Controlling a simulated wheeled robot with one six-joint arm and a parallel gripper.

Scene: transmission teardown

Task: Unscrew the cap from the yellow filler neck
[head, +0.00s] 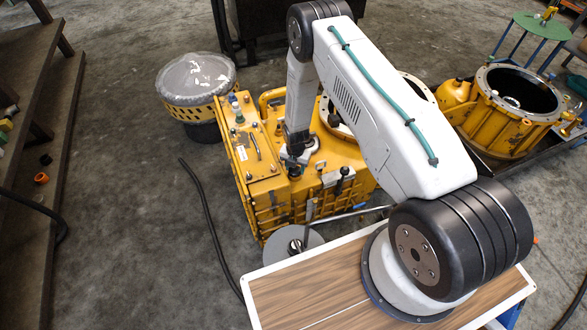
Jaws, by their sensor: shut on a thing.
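The yellow transmission housing (262,190) stands on the floor in the middle of the head view. My arm reaches down over it from the right. My gripper (293,160) points down at the top of the housing and is shut on a small dark cap (294,171). The cap sits low over the housing's top. The yellow filler neck is hidden or too small to make out under the cap and gripper, so I cannot tell whether the cap is still seated on it.
A plastic-covered drum (195,80) stands at the back left. An open yellow bell housing (505,110) stands at the right. A wood-topped table (300,290) is in front. A black hose (205,205) lies on the floor left of the housing; the floor farther left is mostly clear.

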